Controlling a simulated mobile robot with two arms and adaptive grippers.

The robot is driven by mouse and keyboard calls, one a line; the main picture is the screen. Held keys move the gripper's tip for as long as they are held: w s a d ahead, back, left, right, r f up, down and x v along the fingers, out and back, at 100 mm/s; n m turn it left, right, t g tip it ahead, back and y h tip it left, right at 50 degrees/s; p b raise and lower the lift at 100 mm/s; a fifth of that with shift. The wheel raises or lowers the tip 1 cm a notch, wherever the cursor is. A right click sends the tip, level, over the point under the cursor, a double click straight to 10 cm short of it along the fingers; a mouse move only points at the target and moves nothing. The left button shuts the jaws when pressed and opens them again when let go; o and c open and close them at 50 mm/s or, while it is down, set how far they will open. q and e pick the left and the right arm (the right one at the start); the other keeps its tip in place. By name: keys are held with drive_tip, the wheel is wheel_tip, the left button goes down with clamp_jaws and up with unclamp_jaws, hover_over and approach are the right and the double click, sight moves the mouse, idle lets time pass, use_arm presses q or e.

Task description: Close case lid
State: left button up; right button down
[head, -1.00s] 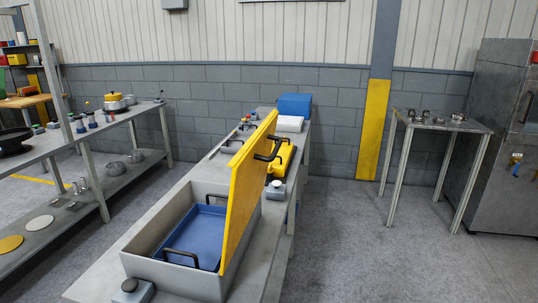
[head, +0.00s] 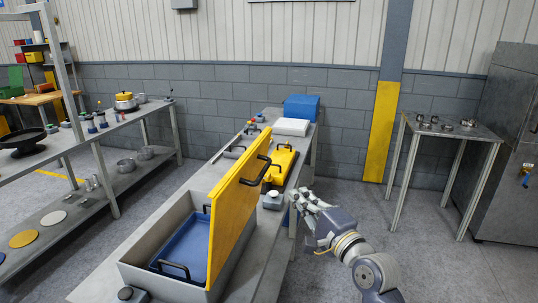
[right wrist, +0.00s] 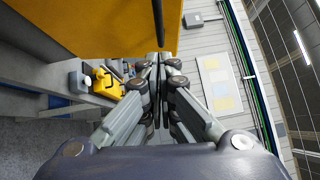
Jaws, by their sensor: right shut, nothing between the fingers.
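The grey case (head: 138,273) stands open on the long bench, with a blue tray (head: 185,240) inside. Its yellow lid (head: 235,215) stands nearly upright along the case's right side, with a black handle (head: 257,171) on its outer face. My right gripper (head: 296,197) is shut and empty, to the right of the lid and apart from it in the head view. In the right wrist view, the yellow lid (right wrist: 90,28) fills the upper left and the shut fingers (right wrist: 160,62) point toward its edge. My left gripper is not in view.
A yellow case (head: 284,163), a small grey box with a round knob (head: 272,200), a white block (head: 290,127) and a blue box (head: 301,107) sit farther along the bench (head: 95,288). A small metal table (head: 452,130) stands at right. The floor between is clear.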

wheel_tip(320, 180, up, 3)
drive_tip(key=p, duration=0.2)
approach(255, 151)
drive_tip(key=w+d, duration=0.2)
drive_tip(key=w, duration=0.1)
drive_tip(key=a+p, duration=0.1)
drive_tip(key=a, duration=0.1)
drive_tip(key=w+a+p, duration=0.1)
drive_tip(key=a, duration=0.1)
drive_tip(key=shift+y, duration=0.3)
drive_tip(key=shift+d, duration=0.1)
drive_tip(key=shift+w, duration=0.1)
